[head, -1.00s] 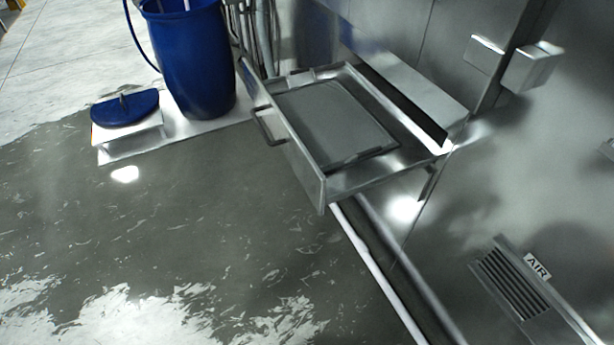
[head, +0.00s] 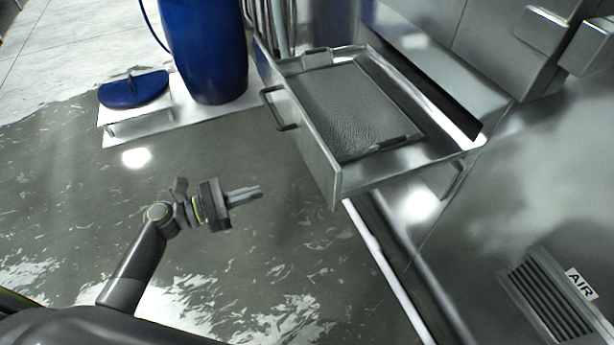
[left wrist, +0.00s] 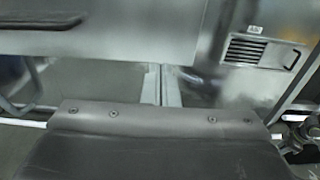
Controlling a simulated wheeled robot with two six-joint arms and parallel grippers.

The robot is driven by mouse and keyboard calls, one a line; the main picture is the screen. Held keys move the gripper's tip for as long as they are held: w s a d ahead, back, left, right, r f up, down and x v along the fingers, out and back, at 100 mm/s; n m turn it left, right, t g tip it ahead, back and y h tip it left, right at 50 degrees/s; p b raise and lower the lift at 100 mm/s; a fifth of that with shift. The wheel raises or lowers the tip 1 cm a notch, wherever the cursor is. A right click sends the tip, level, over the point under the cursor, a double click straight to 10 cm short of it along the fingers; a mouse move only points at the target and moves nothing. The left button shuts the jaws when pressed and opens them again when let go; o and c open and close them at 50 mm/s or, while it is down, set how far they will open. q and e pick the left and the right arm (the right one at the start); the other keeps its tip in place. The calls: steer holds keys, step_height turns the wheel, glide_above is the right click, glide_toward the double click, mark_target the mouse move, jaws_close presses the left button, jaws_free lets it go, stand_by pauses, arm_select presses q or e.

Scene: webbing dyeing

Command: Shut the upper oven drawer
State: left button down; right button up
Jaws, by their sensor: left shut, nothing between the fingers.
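The upper oven drawer (head: 318,148) stands pulled out from the steel oven front in the head view. It holds a flat grey textured panel (head: 345,108). Its dark bar handle (head: 273,108) is on the front face, towards the left. My left gripper (head: 259,191) is shut and empty, left of the drawer's front and apart from it, over the floor. In the left wrist view the drawer front (left wrist: 110,42) with its handle (left wrist: 40,22) fills the upper left. My right gripper is not in view.
A blue barrel (head: 205,50) stands on a pale platform behind and left of the drawer. A blue lid (head: 133,90) lies on a low stand beside it. A vent with an AIR label (head: 580,283) is at lower right. The floor left of the drawer is clear.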

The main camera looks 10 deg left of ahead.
mark_target(320, 173)
arm_select(q)
steer(key=p+x, duration=0.2)
steer(key=x, duration=1)
steer(key=shift+w+d+r, duration=0.15)
steer(key=shift+d+r, duration=0.05)
steer(key=shift+d, duration=0.1)
steer(key=shift+w+d+f, duration=0.1)
steer(key=shift+w+d, duration=0.25)
steer(key=shift+d, duration=0.15)
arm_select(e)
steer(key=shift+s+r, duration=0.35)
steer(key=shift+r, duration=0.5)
